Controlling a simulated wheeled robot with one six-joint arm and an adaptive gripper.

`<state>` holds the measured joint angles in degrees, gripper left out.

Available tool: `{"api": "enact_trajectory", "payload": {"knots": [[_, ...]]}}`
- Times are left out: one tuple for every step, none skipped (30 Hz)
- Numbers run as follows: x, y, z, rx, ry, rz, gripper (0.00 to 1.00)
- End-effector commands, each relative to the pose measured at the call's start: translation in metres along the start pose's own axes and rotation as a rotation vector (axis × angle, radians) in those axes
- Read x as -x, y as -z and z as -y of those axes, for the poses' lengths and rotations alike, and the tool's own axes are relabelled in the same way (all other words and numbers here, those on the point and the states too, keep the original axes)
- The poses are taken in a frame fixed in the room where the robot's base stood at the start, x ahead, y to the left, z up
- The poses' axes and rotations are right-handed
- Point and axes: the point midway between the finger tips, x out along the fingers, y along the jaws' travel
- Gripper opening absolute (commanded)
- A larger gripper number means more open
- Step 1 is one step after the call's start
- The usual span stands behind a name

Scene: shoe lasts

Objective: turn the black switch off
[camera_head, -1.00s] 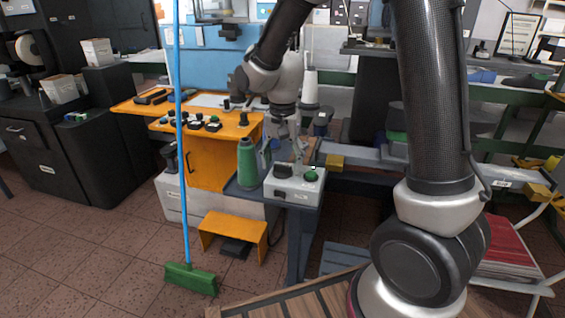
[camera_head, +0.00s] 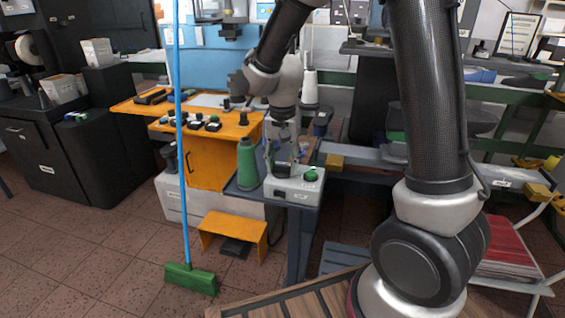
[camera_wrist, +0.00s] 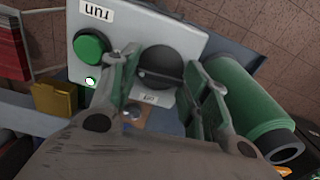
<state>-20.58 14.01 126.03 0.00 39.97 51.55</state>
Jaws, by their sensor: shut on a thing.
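The black switch (camera_wrist: 160,66) is a round knob on a white control box (camera_wrist: 115,47), beside a green button (camera_wrist: 91,47). In the wrist view my gripper (camera_wrist: 163,72) has one finger on each side of the black switch and is shut on it. A small indicator light (camera_wrist: 90,82) near the green button glows. In the head view my gripper (camera_head: 282,165) points down at the left part of the white box (camera_head: 293,190), and its fingers mostly hide the switch. The green button (camera_head: 311,175) shows to the right.
The box sits on a small dark table (camera_head: 306,205). A blue-handled broom (camera_head: 182,150) stands further left.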

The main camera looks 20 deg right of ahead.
Motion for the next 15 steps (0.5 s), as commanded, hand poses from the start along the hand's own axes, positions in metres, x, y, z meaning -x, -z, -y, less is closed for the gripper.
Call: {"api": "enact_trajectory", "payload": {"knots": [[0.0003,0.0001,0.0002,0.018,0.000,0.000,0.22],[0.0003,0.0001,0.0002,0.034,0.000,0.000,0.22],[0.0003,0.0001,0.0002,0.056,0.000,0.000,0.22],[0.0003,0.0001,0.0002,0.076,0.000,0.000,0.22],[0.0003,0.0001,0.0002,0.097,0.000,0.000,0.22],[0.0003,0.0001,0.0002,0.127,0.000,0.000,0.22],[0.0004,0.0001,0.0002,0.150,0.001,0.000,0.22],[0.0004,0.0001,0.0002,0.176,0.001,0.000,0.22],[0.0004,0.0001,0.0002,0.211,0.000,0.000,0.22],[0.0004,0.0001,0.0002,0.239,0.000,0.000,0.22],[0.0004,0.0001,0.0002,0.267,0.001,0.000,0.22],[0.0004,0.0001,0.0002,0.305,0.001,-0.001,0.22],[0.0004,0.0001,0.0002,0.334,0.001,-0.001,0.22],[0.0004,0.0001,0.0002,0.363,0.001,-0.001,0.22],[0.0004,0.0001,0.0002,0.400,0.001,-0.001,0.22]]}}
